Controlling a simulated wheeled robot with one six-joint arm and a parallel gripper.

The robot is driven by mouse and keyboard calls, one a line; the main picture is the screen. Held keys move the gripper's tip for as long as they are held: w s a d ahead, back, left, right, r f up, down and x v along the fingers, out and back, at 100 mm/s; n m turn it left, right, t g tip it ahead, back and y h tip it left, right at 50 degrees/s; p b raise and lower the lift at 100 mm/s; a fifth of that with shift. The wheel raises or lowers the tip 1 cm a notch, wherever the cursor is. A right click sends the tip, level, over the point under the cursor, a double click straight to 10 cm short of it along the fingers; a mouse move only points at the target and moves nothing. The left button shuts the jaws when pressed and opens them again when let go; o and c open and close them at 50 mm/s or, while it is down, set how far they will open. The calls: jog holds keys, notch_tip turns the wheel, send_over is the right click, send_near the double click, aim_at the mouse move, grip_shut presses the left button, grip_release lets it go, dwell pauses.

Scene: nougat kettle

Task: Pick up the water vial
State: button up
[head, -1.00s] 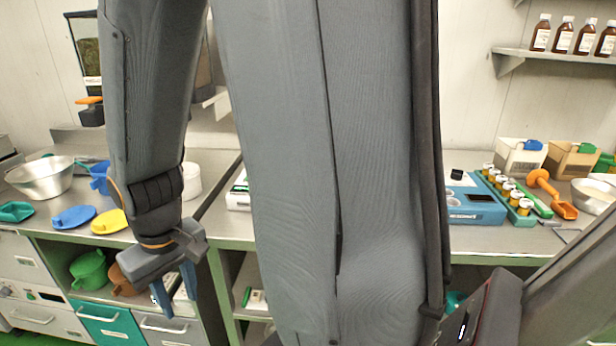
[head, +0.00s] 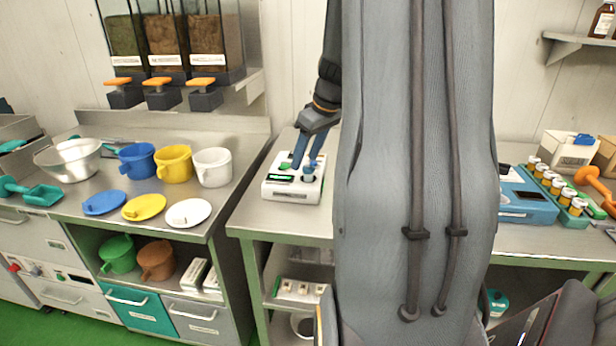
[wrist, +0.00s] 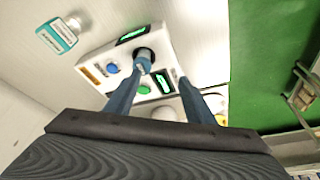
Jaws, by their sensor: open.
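A small blue-grey vial (wrist: 143,65) stands in the dark round well of a white instrument (wrist: 92,52) in the wrist view. In the head view the vial (head: 308,173) shows in the instrument (head: 290,193) on the right-hand counter. I see no readable label on it, so I cannot confirm that it is the water vial. My gripper (head: 305,162) is open, with its blue fingers pointing down just over the instrument. In the wrist view the gripper (wrist: 160,74) has its fingers apart, with the vial near the left fingertip. I cannot tell whether they touch.
A teal-labelled bottle (wrist: 57,37) is beside the instrument. A blue device (head: 525,200) and a rack of small bottles (head: 555,187) are on the right. Jugs (head: 174,164) and lids (head: 144,207) occupy the left counter. My arm hides the middle of the right counter.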

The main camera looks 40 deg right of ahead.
aim_at(308, 167)
jog(key=shift+t, duration=0.3)
jog(key=shift+w+d+f+p, duration=0.45)
jog(key=shift+d+f+p, duration=0.05)
jog(key=shift+f, duration=0.55)
jog(key=shift+w+d+f+p, duration=0.45)
jog(key=shift+f+p, duration=0.05)
jog(key=shift+f, duration=0.5)
jog(key=shift+w+d+f+p, duration=0.45)
jog(key=shift+d+f+p, duration=0.05)
jog(key=shift+f, duration=0.55)
jog(key=c, duration=1.1)
jog(key=shift+c, duration=0.2)
jog(key=shift+r, duration=0.1)
